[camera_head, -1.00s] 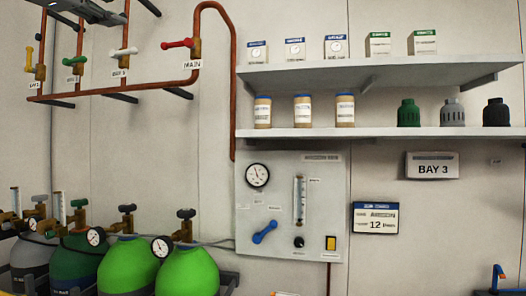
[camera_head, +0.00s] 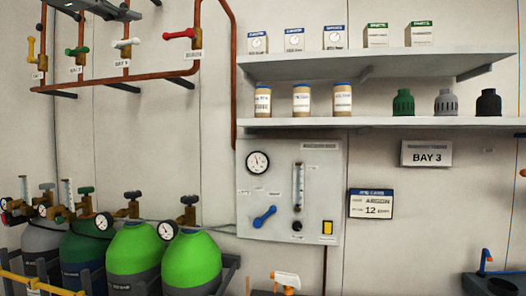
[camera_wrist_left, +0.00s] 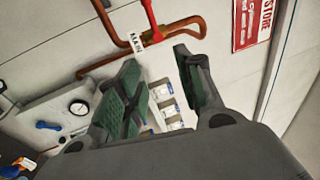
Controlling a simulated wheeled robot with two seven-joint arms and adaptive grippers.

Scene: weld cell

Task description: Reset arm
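My left gripper (camera_wrist_left: 157,58) shows in the left wrist view, its two dark green-grey fingers spread apart with nothing held between them. The wall behind is seen tilted, with the red-handled MAIN valve (camera_wrist_left: 150,14) and copper pipe (camera_wrist_left: 180,30) above the fingers. Small boxes (camera_wrist_left: 166,92) show in the gap between the fingers, at a distance. Neither gripper shows in the head view, and my right gripper is in no view.
The head view shows green gas cylinders (camera_head: 190,262), colored valves on copper pipes (camera_head: 120,83), a panel (camera_head: 325,190) with a gauge and blue lever (camera_head: 264,216), and shelves (camera_head: 400,62). An orange-white spray bottle (camera_head: 286,281) and yellow bar (camera_head: 40,285) sit at the bottom.

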